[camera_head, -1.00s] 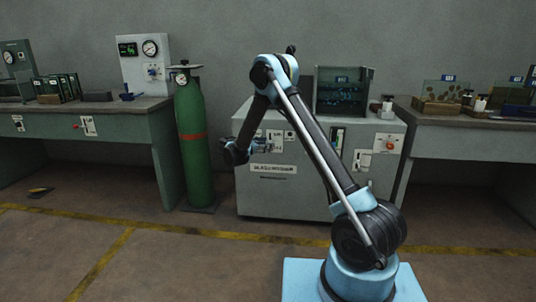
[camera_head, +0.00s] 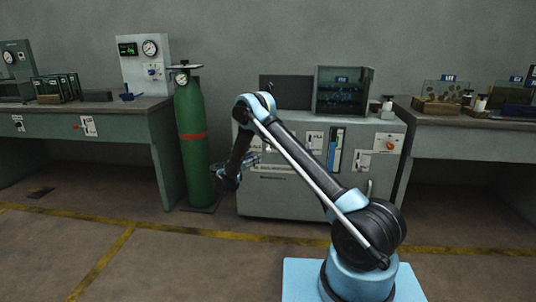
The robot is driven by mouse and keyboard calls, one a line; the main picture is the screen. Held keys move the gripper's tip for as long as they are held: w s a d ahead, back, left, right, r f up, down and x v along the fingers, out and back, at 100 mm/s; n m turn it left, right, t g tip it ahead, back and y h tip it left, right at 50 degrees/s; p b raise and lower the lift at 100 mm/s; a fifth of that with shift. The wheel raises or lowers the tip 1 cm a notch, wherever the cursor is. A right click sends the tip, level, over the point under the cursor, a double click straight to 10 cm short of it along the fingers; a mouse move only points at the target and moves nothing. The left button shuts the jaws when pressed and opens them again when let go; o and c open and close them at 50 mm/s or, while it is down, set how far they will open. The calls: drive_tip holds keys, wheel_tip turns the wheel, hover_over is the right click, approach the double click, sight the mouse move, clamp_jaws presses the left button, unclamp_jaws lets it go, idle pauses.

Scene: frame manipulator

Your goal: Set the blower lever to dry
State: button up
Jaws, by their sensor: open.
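A grey cabinet (camera_head: 300,205) stands against the back wall, with several small control plates on its upper front. One white plate (camera_head: 315,140) is left of a blue-striped gauge (camera_head: 336,150). Another white plate (camera_head: 362,160) is right of the gauge. I cannot tell which plate bears the blower lever, and the dry mark is too small to read. My arm hides part of the panel.
A dark glass tank (camera_head: 343,90) stands on the cabinet, and a red knob (camera_head: 390,144) is at its right front. A green gas cylinder (camera_head: 192,140) stands close on the left. Benches flank the cabinet (camera_head: 90,122) (camera_head: 470,142). The floor in front is clear.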

sight(268, 150)
drive_tip(key=x, duration=1.2)
drive_tip(key=shift+w+d, duration=0.2)
drive_tip(key=shift+a, duration=0.1)
clamp_jaws()
